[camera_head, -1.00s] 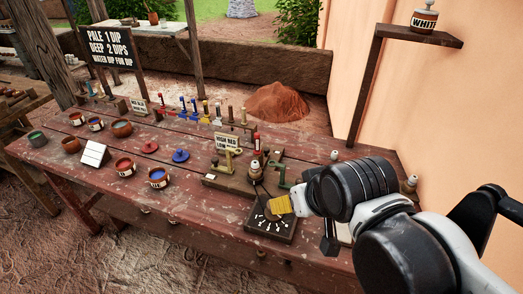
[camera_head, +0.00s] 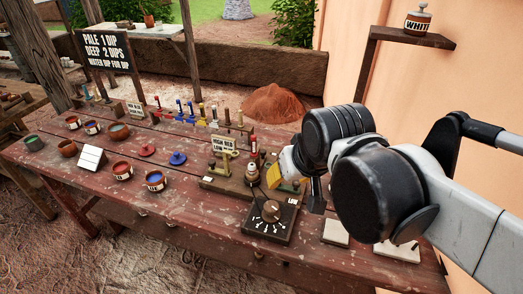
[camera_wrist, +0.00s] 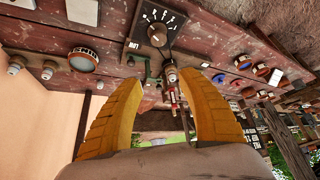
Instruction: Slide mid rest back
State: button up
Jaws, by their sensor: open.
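A dark wooden base (camera_head: 213,184) stands at the front right of the table. On it are a brass bracket (camera_head: 225,163) and an upright red-and-white piece (camera_head: 253,152). I cannot tell for sure which part is the mid rest. My gripper (camera_head: 277,178) has yellow fingers and is above the right part of the base. In the wrist view the fingers (camera_wrist: 160,77) are spread apart with nothing held between them.
A black dial box (camera_head: 268,234) with a round knob stands in front of the base. A "HIGH RED" sign (camera_head: 224,143) stands behind it. Several paint pots, a red lid (camera_head: 147,150) and a blue lid (camera_head: 178,158) lie left.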

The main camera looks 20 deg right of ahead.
jog(key=w+d+r+m+g+p, duration=0.15)
jog(key=w+r, duration=0.25)
jog(key=w, duration=0.7)
jog(key=m+g+p, duration=0.2)
jog(key=g, duration=0.3)
send_over(263, 151)
notch_tip(263, 151, down, 14)
notch_tip(263, 151, down, 10)
jog(key=b, duration=0.3)
jog(key=shift+f, duration=0.15)
grip_shut()
